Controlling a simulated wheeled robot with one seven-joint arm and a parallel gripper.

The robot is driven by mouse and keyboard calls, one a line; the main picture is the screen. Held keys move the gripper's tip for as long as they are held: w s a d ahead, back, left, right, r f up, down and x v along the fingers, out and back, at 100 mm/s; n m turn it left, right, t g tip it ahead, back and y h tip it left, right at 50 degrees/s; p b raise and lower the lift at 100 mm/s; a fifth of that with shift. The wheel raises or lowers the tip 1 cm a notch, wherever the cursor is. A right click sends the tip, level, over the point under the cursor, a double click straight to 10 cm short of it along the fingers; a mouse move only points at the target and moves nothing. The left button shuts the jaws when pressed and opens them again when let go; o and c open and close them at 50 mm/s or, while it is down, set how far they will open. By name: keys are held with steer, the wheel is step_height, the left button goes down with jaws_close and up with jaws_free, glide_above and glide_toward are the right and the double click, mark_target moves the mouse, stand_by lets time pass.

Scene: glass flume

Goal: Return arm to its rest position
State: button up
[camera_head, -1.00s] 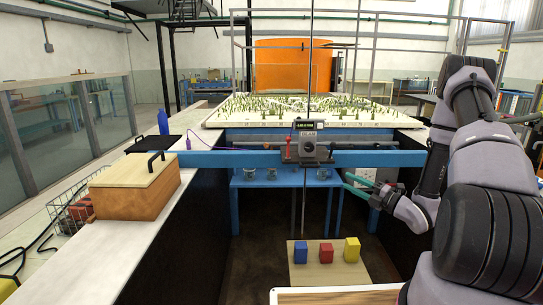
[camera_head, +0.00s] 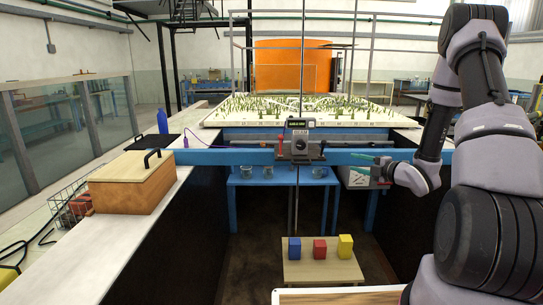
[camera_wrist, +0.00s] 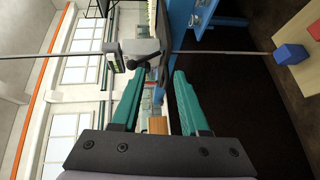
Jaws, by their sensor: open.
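My arm fills the right side of the head view, folded with its elbow high. My gripper (camera_head: 358,160) has green fingers pointing left, just in front of the blue beam (camera_head: 225,157) and right of the gauge carriage (camera_head: 299,142). In the wrist view my gripper (camera_wrist: 155,72) has its two green fingers spread apart, with nothing held between them. The gauge carriage (camera_wrist: 140,52) shows beyond the fingertips, apart from them.
A blue block (camera_head: 294,248), a red block (camera_head: 319,249) and a yellow block (camera_head: 345,246) stand on a small wooden board (camera_head: 322,271). A wooden box (camera_head: 131,188) sits on the left ledge. The floor between the dark walls is otherwise mostly clear.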

steer(key=s+d+r+m+g+h, duration=0.1)
steer(key=s+d+r+m+h, duration=0.15)
steer(key=r+m, duration=0.35)
steer(key=s+d+r+m+g+h, duration=0.1)
steer(key=s+r+m+h, duration=0.1)
steer(key=r+m+h, duration=0.45)
steer(key=s+d+r+m+h, duration=0.15)
steer(key=r+m, duration=0.25)
steer(key=r, duration=0.5)
steer(key=s+a+r+m+g+y, duration=0.1)
steer(key=s+a+m, duration=0.2)
steer(key=s, duration=0.6)
steer(key=s+a+r+m+g+y, duration=0.1)
steer(key=s+a+m, duration=0.3)
steer(key=s, duration=0.5)
steer(key=s+a+r+m+g+y, duration=0.1)
steer(key=s+a+r+m+g, duration=0.2)
steer(key=s, duration=0.5)
steer(key=shift+s+a+m+y, duration=0.35)
steer(key=shift+s+a+m, duration=0.05)
steer(key=shift+m, duration=0.45)
